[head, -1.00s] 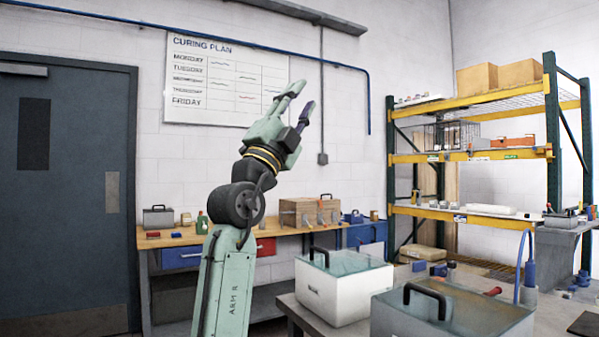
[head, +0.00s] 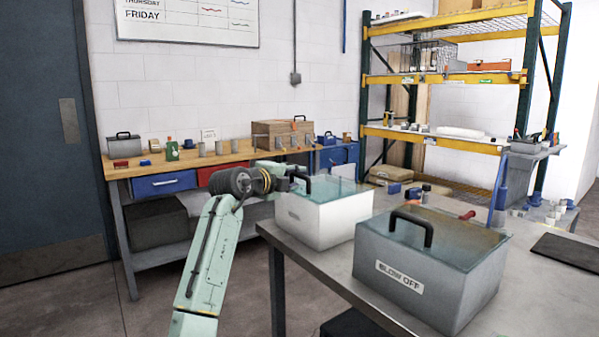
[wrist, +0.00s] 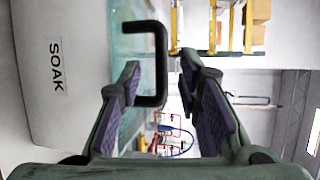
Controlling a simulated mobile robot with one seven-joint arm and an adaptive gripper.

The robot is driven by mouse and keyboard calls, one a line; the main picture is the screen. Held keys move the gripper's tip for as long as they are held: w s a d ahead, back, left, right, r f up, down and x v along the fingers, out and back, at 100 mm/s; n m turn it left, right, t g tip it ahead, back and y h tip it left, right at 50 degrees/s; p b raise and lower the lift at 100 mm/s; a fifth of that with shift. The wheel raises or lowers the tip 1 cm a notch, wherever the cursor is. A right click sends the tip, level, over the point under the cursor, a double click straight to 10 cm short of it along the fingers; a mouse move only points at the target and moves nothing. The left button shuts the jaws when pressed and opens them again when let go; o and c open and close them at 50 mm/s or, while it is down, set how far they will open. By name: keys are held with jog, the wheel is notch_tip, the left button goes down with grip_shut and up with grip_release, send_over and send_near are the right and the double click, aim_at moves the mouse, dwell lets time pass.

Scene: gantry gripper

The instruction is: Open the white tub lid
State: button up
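The white tub (head: 330,222) stands on the grey table. Its translucent teal lid (head: 342,190) lies flat on it and carries a black loop handle (head: 304,180). My gripper (head: 288,171) is at the left side of that handle in the head view, where its fingers are small and partly hard to make out. In the wrist view my gripper (wrist: 160,62) is open. The black handle (wrist: 163,62) shows between the two fingertips, nearer the left finger, with no clear contact. The tub wall (wrist: 60,80) there reads SOAK.
A grey tub (head: 430,280) marked BLOW OFF, with its own handled lid, stands close in front on the same table. A workbench (head: 235,163) with small items runs along the wall behind. A dark mat (head: 568,252) lies at the right.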

aim_at(298, 176)
jog(key=shift+p+x, duration=0.45)
jog(key=shift+x, duration=1.35)
jog(key=shift+c, duration=0.5)
grip_shut()
